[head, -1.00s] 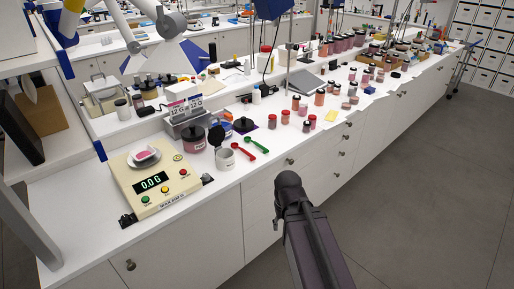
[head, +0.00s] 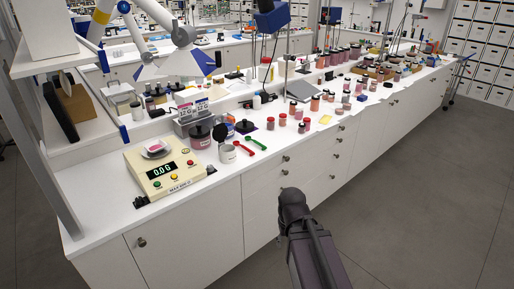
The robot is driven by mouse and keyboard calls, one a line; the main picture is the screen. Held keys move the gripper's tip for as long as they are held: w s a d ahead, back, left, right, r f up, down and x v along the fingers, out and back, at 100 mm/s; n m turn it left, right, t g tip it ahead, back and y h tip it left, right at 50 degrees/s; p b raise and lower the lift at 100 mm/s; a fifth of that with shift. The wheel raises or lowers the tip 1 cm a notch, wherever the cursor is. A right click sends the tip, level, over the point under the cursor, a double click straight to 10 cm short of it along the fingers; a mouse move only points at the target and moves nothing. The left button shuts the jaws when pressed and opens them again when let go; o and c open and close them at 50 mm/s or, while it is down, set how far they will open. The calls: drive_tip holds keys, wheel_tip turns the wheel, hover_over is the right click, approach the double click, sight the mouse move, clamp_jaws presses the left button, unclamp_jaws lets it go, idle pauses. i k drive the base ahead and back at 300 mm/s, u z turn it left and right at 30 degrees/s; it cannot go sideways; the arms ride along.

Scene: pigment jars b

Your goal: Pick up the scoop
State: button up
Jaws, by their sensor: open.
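Two small scoops lie on the white counter near its front edge. One is a red scoop (head: 244,149), just right of an open white jar (head: 228,154). The other is a green scoop (head: 257,143), to the right of the red one and roughly parallel to it. Both lie free, with nothing touching them that I can make out. A dark link of my own arm rises from the bottom of the picture in front of the cabinets, well short of the scoops. No gripper fingers show in this view.
Several small pigment jars (head: 301,125) stand farther right. The floor (head: 400,200) in front is clear.

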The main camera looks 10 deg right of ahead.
sight(248, 137)
drive_tip(key=u, duration=0.2)
drive_tip(key=i, duration=1.35)
drive_tip(key=z, duration=0.25)
